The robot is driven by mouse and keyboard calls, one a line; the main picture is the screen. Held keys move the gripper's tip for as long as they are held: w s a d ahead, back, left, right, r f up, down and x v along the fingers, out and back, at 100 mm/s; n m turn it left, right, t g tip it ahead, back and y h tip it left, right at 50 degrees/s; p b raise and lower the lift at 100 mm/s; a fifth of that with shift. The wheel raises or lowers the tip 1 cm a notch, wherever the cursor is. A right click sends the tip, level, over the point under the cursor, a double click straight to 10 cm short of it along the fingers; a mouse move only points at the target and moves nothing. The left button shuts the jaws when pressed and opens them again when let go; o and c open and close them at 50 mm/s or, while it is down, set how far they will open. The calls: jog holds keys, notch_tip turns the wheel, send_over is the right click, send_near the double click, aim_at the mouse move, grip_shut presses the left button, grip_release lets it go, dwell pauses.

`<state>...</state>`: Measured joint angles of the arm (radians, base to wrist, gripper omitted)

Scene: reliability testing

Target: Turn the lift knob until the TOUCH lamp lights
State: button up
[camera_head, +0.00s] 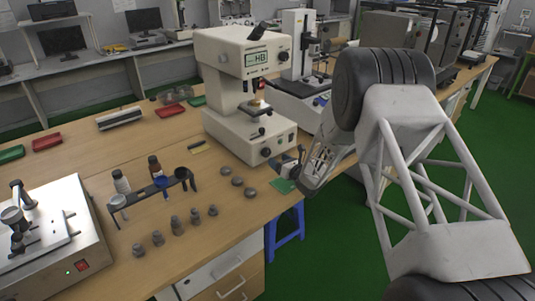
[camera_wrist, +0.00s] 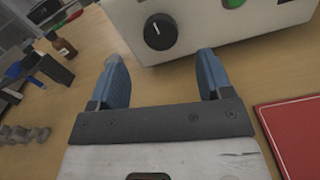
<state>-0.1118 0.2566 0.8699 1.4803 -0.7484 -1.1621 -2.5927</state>
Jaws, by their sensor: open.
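The cream hardness tester (camera_head: 236,85) stands on the bench, its small screen reading HB. A black round knob with a white mark (camera_wrist: 158,31) is on the front of its base in the wrist view; it also shows in the head view (camera_head: 266,153). A green round button or lamp (camera_wrist: 235,3) is partly cut off at the top edge, right of the knob. I cannot read a TOUCH label or tell whether that lamp is lit. My gripper (camera_wrist: 162,62) is open and empty, its blue fingers pointing toward the knob, apart from it. It is beside the tester's base in the head view (camera_head: 288,167).
A red flat pad (camera_wrist: 295,132) lies right of my gripper in the wrist view. A blue stool (camera_head: 288,230) is below the bench edge.

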aim_at(268, 153)
jog(key=shift+w+a, duration=0.15)
jog(key=shift+x, duration=3.75)
jog(key=shift+c, duration=0.4)
jog(key=c, duration=0.9)
jog(key=shift+o, duration=0.2)
